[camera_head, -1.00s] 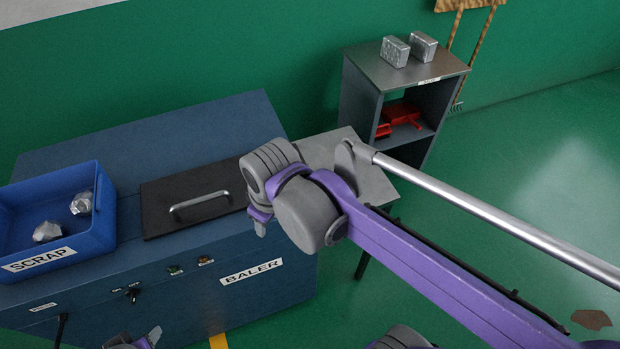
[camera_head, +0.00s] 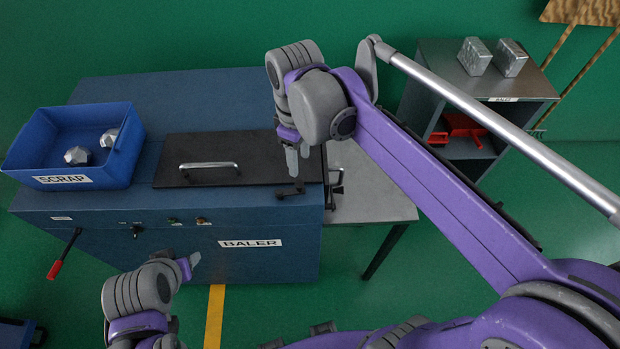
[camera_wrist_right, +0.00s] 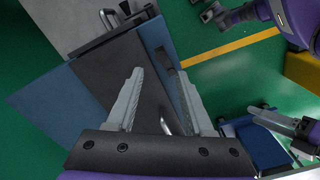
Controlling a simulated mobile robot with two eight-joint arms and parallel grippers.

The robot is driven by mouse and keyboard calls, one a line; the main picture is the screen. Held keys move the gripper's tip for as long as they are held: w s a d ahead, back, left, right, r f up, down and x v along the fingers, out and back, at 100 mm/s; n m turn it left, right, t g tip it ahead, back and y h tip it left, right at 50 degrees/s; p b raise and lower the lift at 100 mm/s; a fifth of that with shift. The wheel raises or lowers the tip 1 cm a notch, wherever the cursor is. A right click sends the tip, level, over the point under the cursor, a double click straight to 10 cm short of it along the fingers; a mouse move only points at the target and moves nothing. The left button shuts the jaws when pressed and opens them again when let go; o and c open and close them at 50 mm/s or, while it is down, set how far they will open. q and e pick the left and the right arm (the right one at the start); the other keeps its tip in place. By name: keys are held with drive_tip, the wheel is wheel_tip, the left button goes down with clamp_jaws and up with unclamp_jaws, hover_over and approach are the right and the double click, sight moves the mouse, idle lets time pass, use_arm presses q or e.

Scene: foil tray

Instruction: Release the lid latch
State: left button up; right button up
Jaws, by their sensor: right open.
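The black lid (camera_head: 250,148) with its silver bar handle (camera_head: 207,166) lies flat and closed on the blue baler (camera_head: 130,215). A small dark latch (camera_head: 290,190) sits at the lid's front edge near the right corner. My right gripper (camera_head: 294,163) is above the lid's right end, just behind the latch in the picture, open with nothing between its fingers. In the right wrist view its spread fingers (camera_wrist_right: 160,75) hang over the black lid (camera_wrist_right: 140,95); whether they touch it I cannot tell. My left gripper (camera_head: 188,265) is low in front of the baler; its jaw is unclear.
A blue scrap bin (camera_head: 110,165) with metal lumps stands on the baler's left. A grey side table (camera_head: 370,195) adjoins its right. A shelf unit (camera_head: 425,90) holds two metal blocks on top and red items inside. A red-tipped lever (camera_head: 58,265) projects at the front left.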

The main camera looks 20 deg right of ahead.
sight(299, 182)
wheel_tip(299, 182, down, 11)
drive_tip(key=shift+a+r+b, duration=0.15)
drive_tip(key=shift+b, duration=0.15)
